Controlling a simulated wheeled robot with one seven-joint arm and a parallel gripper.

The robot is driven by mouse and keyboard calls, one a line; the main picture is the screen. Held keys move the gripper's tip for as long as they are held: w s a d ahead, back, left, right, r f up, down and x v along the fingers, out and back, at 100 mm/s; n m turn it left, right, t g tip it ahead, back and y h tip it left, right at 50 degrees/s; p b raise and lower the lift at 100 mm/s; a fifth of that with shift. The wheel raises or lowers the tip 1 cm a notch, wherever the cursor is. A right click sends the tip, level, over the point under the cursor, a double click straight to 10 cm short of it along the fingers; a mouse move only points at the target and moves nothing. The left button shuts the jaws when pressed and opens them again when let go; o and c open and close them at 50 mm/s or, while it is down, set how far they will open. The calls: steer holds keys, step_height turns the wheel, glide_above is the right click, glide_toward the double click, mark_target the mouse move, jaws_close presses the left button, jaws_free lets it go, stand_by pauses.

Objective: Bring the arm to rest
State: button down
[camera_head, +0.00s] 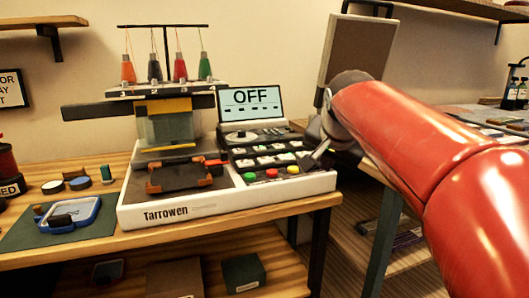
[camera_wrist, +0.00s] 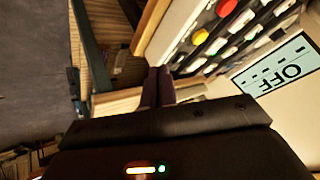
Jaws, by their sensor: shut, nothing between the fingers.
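My red arm reaches in from the right in the head view. My gripper (camera_head: 308,162) is at the right end of the white Tarrowen machine (camera_head: 228,204), close to its button panel; whether it touches the panel cannot be told. In the wrist view my gripper (camera_wrist: 158,74) has its two dark fingers together, with nothing seen between them. The red button (camera_wrist: 226,7) and yellow button (camera_wrist: 200,37) lie beyond the fingertips. The machine's screen (camera_head: 250,102) reads OFF and also shows in the wrist view (camera_wrist: 280,66).
The wooden table (camera_head: 75,247) carries the machine, a blue-rimmed hoop (camera_head: 70,215) on a green mat and several small discs. Thread cones stand above the machine. A brown panel (camera_head: 358,50) rises behind my arm. A second table (camera_head: 475,122) stands at the right, past a gap.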

steer(key=s+f+n+g, duration=0.1)
steer(key=s+f+n, duration=0.2)
steer(key=s+f, duration=0.7)
steer(key=s+f+n+g, duration=0.1)
steer(key=s+f+n, duration=0.3)
steer(key=s+f, duration=0.6)
steer(key=s, duration=0.5)
steer(key=shift+s+f+y, duration=0.2)
steer(key=shift+y, duration=0.1)
steer(key=shift+a, duration=0.1)
